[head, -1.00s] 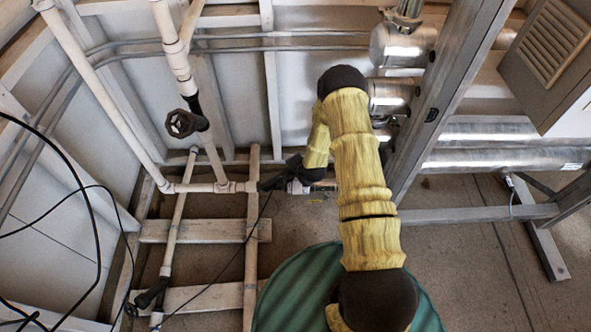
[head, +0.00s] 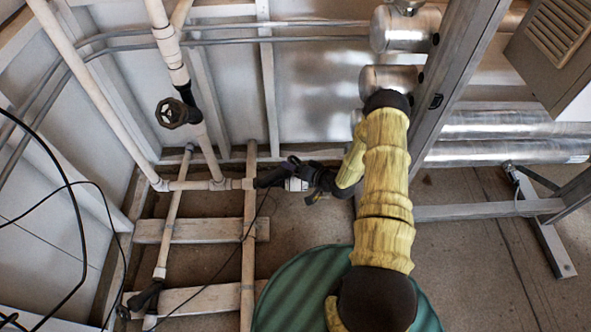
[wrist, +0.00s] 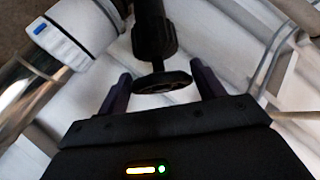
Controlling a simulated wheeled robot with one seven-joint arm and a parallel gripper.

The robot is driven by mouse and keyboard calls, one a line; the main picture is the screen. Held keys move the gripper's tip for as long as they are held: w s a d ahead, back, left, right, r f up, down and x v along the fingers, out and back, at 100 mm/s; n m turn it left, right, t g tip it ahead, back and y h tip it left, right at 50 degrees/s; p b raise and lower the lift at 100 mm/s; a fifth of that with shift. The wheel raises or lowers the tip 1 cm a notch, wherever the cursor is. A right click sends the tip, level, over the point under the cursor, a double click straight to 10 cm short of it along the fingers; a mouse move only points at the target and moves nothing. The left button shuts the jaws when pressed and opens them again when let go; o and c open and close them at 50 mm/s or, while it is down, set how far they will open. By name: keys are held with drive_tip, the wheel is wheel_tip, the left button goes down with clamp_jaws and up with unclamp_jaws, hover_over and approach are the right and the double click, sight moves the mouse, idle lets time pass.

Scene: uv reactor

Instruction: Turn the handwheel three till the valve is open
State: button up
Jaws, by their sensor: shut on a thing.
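A black handwheel (wrist: 163,82) on a dark valve stem stands between the two fingers of my gripper (wrist: 162,88) in the wrist view. The fingers are at either side of its rim, shut on it. In the head view my gripper (head: 306,178) is at the dark valve (head: 270,178) on the low horizontal pipe, near the back wall. The wheel there is mostly hidden by my gripper and wrist. I see no number on it, and I cannot tell how far the valve is open.
Another dark handwheel (head: 172,113) is on the upright pipe at left, and another dark valve (head: 150,296) is low at left. A grey metal post (head: 455,85) and silver pipes (head: 500,152) stand right of my arm. A green round drum (head: 300,290) is below it.

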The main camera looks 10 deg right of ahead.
sight(297, 165)
drive_tip(key=n+y+b, duration=0.1)
drive_tip(key=n, duration=0.1)
drive_tip(key=n+y+b, duration=0.1)
drive_tip(key=n+y, duration=0.1)
drive_tip(key=shift+w+d+f, duration=0.1)
drive_tip(key=shift+d+f, duration=0.05)
drive_tip(key=shift+f, duration=0.2)
drive_tip(key=shift+r+n+g+y+b, duration=0.1)
drive_tip(key=shift+n+g+y+b, duration=0.5)
drive_tip(key=shift+n+y+b, duration=0.65)
drive_tip(key=shift+n+h+p, duration=0.25)
drive_tip(key=shift+n+p, duration=0.05)
drive_tip(key=shift+n, duration=0.05)
drive_tip(key=o, duration=0.6)
drive_tip(key=shift+r, duration=0.15)
wheel_tip(297, 165, up, 10)
drive_tip(key=p, duration=0.4)
drive_tip(key=shift+w, duration=0.1)
